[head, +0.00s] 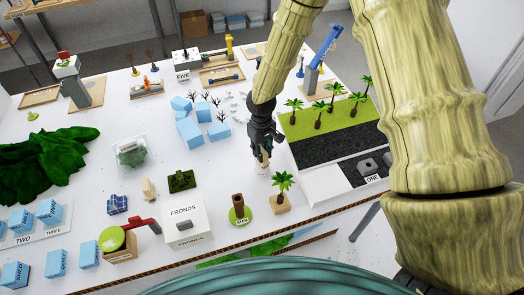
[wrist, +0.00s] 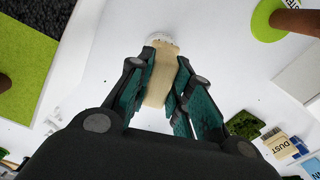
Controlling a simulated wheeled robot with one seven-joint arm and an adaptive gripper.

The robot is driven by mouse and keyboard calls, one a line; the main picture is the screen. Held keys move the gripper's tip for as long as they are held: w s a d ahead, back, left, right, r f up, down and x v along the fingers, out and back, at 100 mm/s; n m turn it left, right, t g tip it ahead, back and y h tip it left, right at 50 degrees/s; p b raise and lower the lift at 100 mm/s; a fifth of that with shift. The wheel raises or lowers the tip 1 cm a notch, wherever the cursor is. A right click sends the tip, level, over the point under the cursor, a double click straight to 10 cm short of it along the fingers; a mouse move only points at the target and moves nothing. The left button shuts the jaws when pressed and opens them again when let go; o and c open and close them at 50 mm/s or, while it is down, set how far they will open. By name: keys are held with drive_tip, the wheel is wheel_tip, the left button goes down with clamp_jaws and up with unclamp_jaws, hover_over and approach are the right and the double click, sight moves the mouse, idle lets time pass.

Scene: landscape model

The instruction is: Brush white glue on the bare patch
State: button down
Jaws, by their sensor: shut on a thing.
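My gripper (wrist: 155,95) is shut on a pale tan piece with a whitish, rough end, which looks like the brush (wrist: 160,75). In the head view my gripper (head: 263,158) points down, low over the white table. A small whitish spot shows below its fingers; I cannot tell whether it is the brush end or glue. The landscape board has a green field with several palms (head: 310,116), a dark strip (head: 335,143) and a plain white area (head: 312,186) at its front left, which looks like the bare patch. My gripper is left of the board.
Near my gripper stand a palm on a wooden block (head: 281,203), a brown stem on a green disc (head: 238,214) and the white FRONDS box (head: 184,222). Blue blocks (head: 190,130) lie behind left. A dark tray marked ONE (head: 367,168) is at the right.

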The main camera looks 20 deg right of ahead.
drive_tip(key=shift+f, duration=0.55)
idle(1.8)
drive_tip(key=shift+r, duration=0.15)
drive_tip(key=shift+r+p, duration=2.25)
drive_tip(key=shift+r, duration=1.15)
